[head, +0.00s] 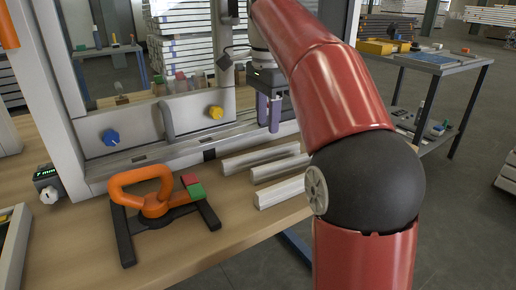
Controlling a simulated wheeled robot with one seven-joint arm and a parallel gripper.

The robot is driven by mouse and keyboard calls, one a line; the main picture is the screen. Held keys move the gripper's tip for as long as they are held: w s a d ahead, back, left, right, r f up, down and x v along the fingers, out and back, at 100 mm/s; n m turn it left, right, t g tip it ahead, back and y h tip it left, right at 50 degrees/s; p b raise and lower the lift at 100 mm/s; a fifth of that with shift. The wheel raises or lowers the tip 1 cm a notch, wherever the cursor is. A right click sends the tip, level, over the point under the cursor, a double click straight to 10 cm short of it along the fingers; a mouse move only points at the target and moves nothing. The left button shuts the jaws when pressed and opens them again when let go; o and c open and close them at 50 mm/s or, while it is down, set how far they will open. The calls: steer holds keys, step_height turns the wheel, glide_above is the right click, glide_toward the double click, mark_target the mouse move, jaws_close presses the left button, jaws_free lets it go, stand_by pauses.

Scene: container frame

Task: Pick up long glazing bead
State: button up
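Three pale grey-white bars, which look like glazing beads, lie side by side on the wooden table: a back one (259,156), a middle one (279,168) and a front one (280,192). Their right ends pass near or behind my red arm, so I cannot tell which is longest. My gripper (269,114) points down with two purple fingers, behind and above the bars, near the frame's lower rail. The fingers look slightly apart, with nothing seen between them.
An orange-handled tool on a black base (153,205), with red and green blocks, stands left of the bars. A large grey frame (128,160) with blue and yellow knobs stands behind. A small display box (47,184) sits left. A side table (432,65) stands at right.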

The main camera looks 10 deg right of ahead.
mark_target(263, 151)
steer(key=f, duration=0.2)
steer(key=f+b, duration=0.1)
steer(key=f, duration=0.2)
steer(key=f+b, duration=0.1)
steer(key=f, duration=0.1)
steer(key=shift+w+a+f, duration=0.1)
steer(key=shift+a+f, duration=0.3)
steer(key=shift+c, duration=0.2)
jaws_close()
